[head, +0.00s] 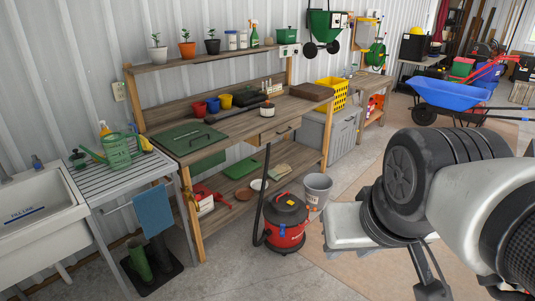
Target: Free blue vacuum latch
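A red shop vacuum (287,237) with a black lid stands upright on the concrete floor in front of the wooden workbench. Its black hose or wand rises along its left side and leans up toward the bench.
A grey bucket (317,189) stands behind the vacuum to the right. The wooden workbench (262,127) is behind it, with low-shelf items. A slatted table (110,176) and white sink (38,222) stand left. A blue wheelbarrow (455,94) is farther back.

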